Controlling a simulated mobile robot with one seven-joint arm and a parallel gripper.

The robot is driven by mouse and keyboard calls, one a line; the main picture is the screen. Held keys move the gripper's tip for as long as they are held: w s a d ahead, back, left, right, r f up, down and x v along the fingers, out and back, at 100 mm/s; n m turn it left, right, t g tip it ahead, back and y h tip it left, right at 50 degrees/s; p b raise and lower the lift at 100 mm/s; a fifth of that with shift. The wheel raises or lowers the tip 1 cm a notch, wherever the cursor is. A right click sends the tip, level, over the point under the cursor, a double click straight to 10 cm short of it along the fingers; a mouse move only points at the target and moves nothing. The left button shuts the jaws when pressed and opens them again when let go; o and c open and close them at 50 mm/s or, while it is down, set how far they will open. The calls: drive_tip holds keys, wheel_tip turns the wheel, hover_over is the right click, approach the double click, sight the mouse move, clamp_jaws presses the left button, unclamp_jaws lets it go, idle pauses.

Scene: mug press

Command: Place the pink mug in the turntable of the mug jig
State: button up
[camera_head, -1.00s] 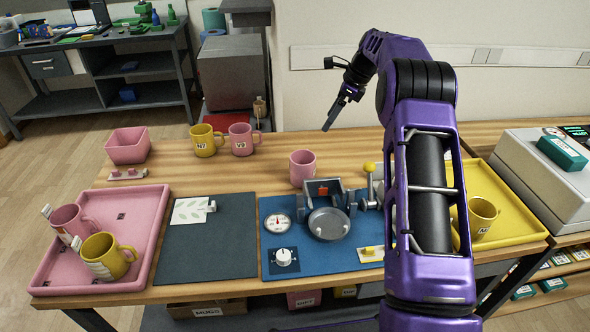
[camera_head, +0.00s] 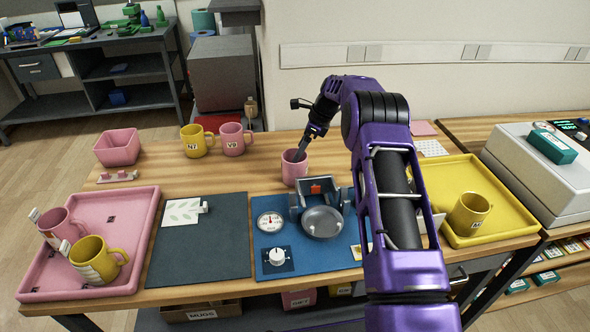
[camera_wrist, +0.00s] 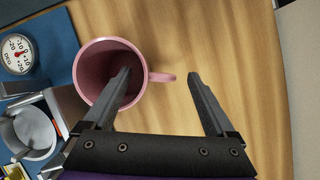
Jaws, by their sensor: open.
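A pink mug (camera_head: 293,173) stands upright on the wooden table behind the mug jig. In the wrist view the mug (camera_wrist: 88,68) is seen from above, empty, its handle (camera_wrist: 161,77) pointing right. My gripper (camera_wrist: 158,73) is open. Its left finger overlaps the mug's opening and its right finger is over the table beyond the handle; I cannot tell whether either touches. In the head view my gripper (camera_head: 299,155) is at the mug's rim. The jig's round grey turntable (camera_head: 322,222) is empty, on a blue mat (camera_head: 267,205).
Another pink mug (camera_head: 233,146) and a yellow mug (camera_head: 192,148) stand at the back left. A pink tray (camera_head: 133,215) holds a pink and a yellow mug. A yellow tray (camera_head: 517,223) holds one yellow mug.

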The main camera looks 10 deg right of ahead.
drive_tip(key=shift+x, duration=0.9)
clamp_jaws()
